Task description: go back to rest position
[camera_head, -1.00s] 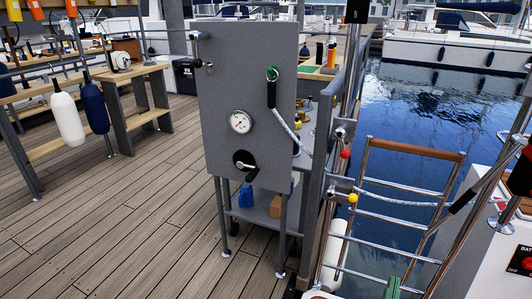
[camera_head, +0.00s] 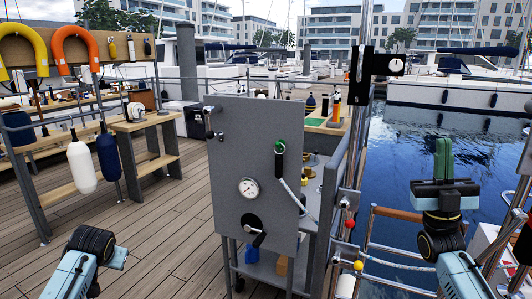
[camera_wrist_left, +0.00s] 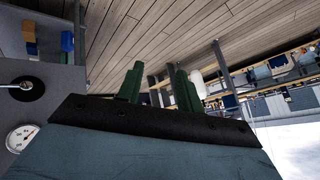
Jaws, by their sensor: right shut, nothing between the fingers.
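My right gripper (camera_head: 443,160) stands upright at the right of the head view, in front of the water. Its green fingers are together with nothing between them. My left arm shows at the bottom left of the head view, but its fingers do not show there. In the left wrist view my left gripper (camera_wrist_left: 158,88) has its two green fingers apart with an empty gap between them. Neither gripper touches anything that I can see.
A grey panel (camera_head: 229,165) with a gauge (camera_head: 249,188) and a crank (camera_head: 256,232) stands at the centre. A ladder (camera_head: 390,214) and rails are near my right gripper. A wooden bench (camera_head: 146,122) and hanging fenders (camera_head: 81,166) are at left. Open deck (camera_head: 165,225) lies between.

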